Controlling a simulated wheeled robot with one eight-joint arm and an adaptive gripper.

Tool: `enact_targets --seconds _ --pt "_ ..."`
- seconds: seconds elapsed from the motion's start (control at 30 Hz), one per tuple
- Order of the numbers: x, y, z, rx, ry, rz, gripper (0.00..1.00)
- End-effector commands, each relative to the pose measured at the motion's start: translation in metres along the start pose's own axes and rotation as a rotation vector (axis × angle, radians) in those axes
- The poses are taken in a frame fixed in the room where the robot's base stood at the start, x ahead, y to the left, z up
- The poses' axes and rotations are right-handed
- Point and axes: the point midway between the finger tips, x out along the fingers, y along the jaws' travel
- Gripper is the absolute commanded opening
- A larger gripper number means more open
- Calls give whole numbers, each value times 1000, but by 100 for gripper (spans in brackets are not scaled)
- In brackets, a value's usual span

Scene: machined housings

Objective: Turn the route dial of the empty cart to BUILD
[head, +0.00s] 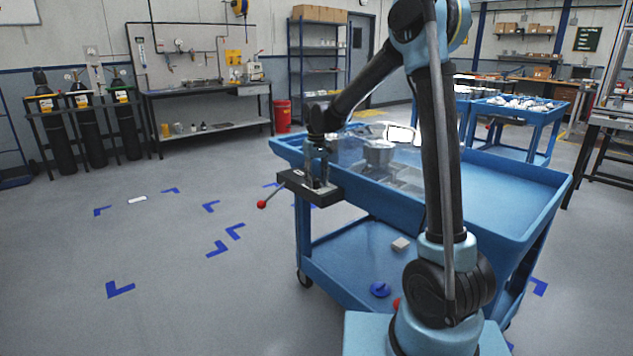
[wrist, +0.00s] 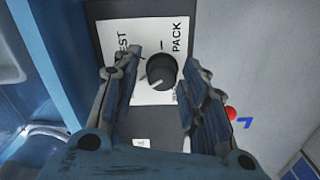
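The route dial, a dark round knob (wrist: 161,72), sits on a white label plate (wrist: 146,34) in the wrist view. PACK reads along the plate's right side, and a word ending in EST is partly hidden at the left. A small light mark shows on the knob's lower left; the BUILD label cannot be read. My gripper (wrist: 163,62) is open, with one finger on each side of the knob; contact cannot be told. In the head view my gripper (head: 317,178) points down over the dark dial box (head: 297,185) on the blue cart's (head: 525,168) left end.
A red-tipped lever (head: 263,204) sticks out from the box. Metal parts (head: 379,153) show in the cart's upper tray. Its lower shelf holds a small pale block (head: 400,244) and a blue piece (head: 380,289). Another blue cart (head: 545,117) stands behind.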

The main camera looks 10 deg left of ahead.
Motion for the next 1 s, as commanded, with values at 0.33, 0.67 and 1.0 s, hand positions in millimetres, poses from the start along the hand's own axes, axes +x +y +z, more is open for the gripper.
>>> enact_targets --seconds 0.33,0.67,1.0 --pt "-1 -1 0 -1 0 -1 49" --pt "-39 -1 0 -1 0 -1 49" --pt "-98 0 0 -1 -1 -2 49"
